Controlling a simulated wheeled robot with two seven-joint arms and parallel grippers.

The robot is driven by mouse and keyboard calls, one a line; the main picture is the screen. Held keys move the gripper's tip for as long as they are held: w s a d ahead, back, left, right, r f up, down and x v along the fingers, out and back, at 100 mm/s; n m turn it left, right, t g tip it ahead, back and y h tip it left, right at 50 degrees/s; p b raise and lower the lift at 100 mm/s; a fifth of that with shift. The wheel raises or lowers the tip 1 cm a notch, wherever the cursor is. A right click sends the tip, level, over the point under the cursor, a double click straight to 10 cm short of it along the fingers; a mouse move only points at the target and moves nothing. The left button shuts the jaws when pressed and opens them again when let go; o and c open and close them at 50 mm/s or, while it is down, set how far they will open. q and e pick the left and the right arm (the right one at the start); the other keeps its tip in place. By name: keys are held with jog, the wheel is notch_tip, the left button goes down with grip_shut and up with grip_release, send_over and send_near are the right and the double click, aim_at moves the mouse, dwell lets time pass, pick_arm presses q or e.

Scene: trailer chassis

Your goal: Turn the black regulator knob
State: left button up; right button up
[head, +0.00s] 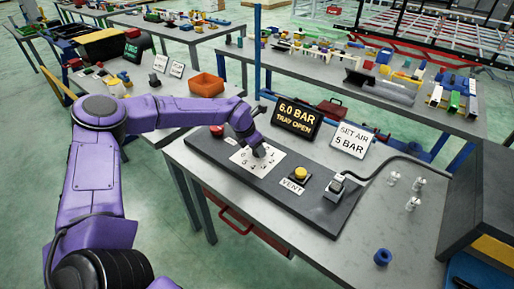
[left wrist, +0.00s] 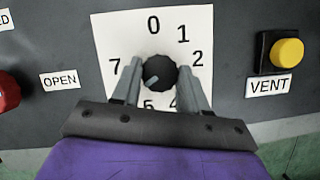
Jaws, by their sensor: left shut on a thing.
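The black regulator knob (left wrist: 158,72) sits on a white dial card (left wrist: 110,28) with numbers around it, 0 at the top. Its light pointer mark points to the lower left, below the 7. My left gripper (left wrist: 159,75) is shut on the knob, one finger on each side. In the head view the left gripper (head: 262,151) is over the dial card (head: 245,163) and hides most of the knob. My right gripper is not in view.
A yellow VENT button (left wrist: 287,52) is right of the dial, and a red knob (left wrist: 8,92) is to the left by an OPEN label (left wrist: 60,81). A black cable plug (head: 336,187), clear fittings (head: 413,203) and a blue ring (head: 382,257) are further right on the table.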

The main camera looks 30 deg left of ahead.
pick_arm(q)
jog(key=o, duration=1)
jog(key=shift+s+f, duration=0.2)
jog(key=shift+f, duration=0.1)
jog(key=shift+o, duration=0.3)
jog(key=shift+w, duration=0.15)
jog(key=shift+r, duration=0.1)
jog(key=b+v, duration=0.2)
jog(key=v, duration=0.8)
jog(key=shift+r, duration=0.25)
jog(key=shift+d, duration=0.1)
